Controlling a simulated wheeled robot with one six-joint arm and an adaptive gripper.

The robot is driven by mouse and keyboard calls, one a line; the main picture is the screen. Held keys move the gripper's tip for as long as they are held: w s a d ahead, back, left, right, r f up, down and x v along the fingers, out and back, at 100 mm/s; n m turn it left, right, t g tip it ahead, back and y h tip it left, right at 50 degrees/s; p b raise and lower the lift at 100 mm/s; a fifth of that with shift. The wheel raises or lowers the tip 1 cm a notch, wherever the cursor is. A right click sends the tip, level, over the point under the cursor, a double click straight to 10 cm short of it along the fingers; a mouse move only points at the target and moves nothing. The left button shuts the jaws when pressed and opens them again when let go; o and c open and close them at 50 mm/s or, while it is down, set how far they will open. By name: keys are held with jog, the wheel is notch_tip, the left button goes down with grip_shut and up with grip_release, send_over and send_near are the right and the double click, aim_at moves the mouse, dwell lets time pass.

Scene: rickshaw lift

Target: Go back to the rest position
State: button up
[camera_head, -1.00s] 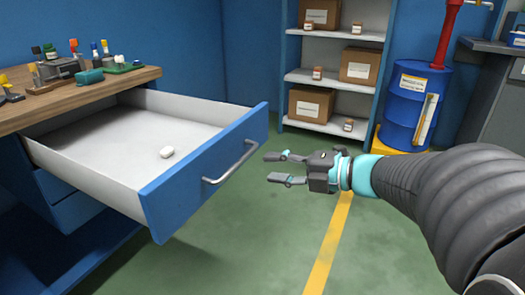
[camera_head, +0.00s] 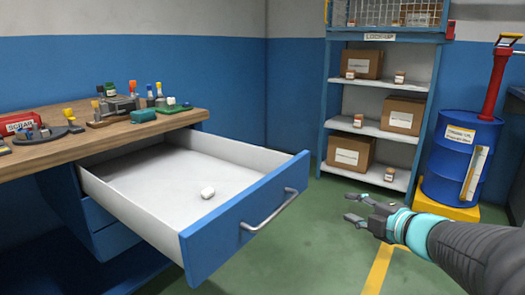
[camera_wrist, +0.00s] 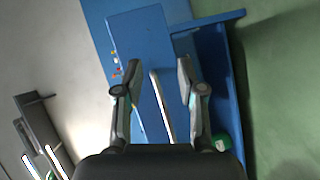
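My gripper (camera_head: 355,208) is open and empty in the head view, to the right of the pulled-out drawer and apart from its handle. It also shows in the wrist view (camera_wrist: 183,75) with its two fingers spread. The blue-fronted drawer (camera_head: 225,240) hangs open from the workbench, with a metal handle (camera_head: 270,213) on its front. My dark arm comes in from the lower right.
The workbench top (camera_head: 60,148) holds several small tools and a red box (camera_head: 18,122). A blue shelf rack (camera_head: 325,110) with cartons stands behind. A blue barrel (camera_head: 455,165) stands at right on a yellow base. Green floor (camera_head: 320,250) is open between.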

jog(key=d+f+m+h, duration=0.1)
jog(key=d+m+h, duration=0.7)
jog(key=d, duration=0.2)
jog(key=s+d+f+m+g+h, duration=0.3)
jog(key=s+f+m+g+h, duration=0.1)
jog(key=s+m, duration=0.45)
jog(key=s+a+m+g+y+p, duration=0.1)
jog(key=s+a+m+g+y, duration=0.1)
jog(key=s+a, duration=0.4)
jog(key=s+a+f+m+g+y+p, duration=0.1)
jog(key=s+a+m+g+y, duration=0.1)
jog(key=s+a, duration=0.5)
jog(key=a+y, duration=0.1)
jog(key=a, duration=0.5)
jog(key=shift+s+a+m+y, duration=0.2)
jog(key=shift+s+m+y, duration=0.05)
jog(key=shift+m+y, duration=0.15)
